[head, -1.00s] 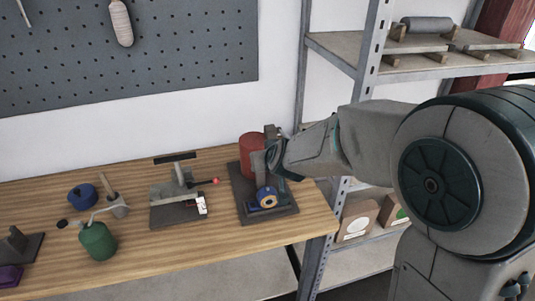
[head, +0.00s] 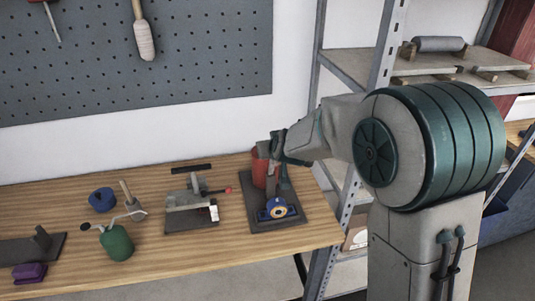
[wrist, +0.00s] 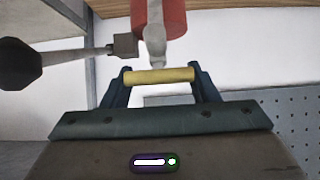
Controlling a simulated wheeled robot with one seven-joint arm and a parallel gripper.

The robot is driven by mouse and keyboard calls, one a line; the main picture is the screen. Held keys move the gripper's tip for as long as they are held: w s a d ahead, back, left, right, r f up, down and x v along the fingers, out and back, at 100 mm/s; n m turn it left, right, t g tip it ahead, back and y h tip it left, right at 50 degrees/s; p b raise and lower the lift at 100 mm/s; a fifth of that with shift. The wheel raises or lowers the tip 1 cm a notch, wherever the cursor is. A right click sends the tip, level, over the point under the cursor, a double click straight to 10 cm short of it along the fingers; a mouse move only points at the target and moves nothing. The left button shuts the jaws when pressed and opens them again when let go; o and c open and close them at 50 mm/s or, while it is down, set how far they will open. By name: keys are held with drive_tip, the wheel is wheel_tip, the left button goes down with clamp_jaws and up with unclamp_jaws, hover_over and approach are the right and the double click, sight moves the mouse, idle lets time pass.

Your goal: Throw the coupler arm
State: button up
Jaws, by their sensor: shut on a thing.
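The fixture at the right of the bench has a dark base plate (head: 262,222), a red cylinder (head: 258,172) and a blue block with a yellow ring (head: 278,208). My gripper (head: 272,150) is at the top of this fixture, beside the red cylinder. In the wrist view, my gripper (wrist: 160,84) is shut on a yellow crossbar (wrist: 160,76), with a dark finger at each end. A pale grey arm (wrist: 155,40) meets the bar, in front of the red cylinder (wrist: 172,16). I take this as the coupler arm; its lower part is unclear.
A grey clamp-like fixture (head: 190,216) with a red-tipped lever stands left of it. A green pot (head: 117,243), a blue round part (head: 102,199) and a purple block (head: 30,271) lie farther left. A metal shelf upright (head: 385,45) stands close to my arm. A rod with a black knob (wrist: 20,63) shows in the wrist view.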

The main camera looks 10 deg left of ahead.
drive_tip(key=shift+w+a, duration=0.15)
drive_tip(key=shift+w, duration=0.25)
idle(0.3)
drive_tip(key=o, duration=1.4)
drive_tip(key=shift+w+f, duration=0.1)
drive_tip(key=shift+w+a, duration=0.1)
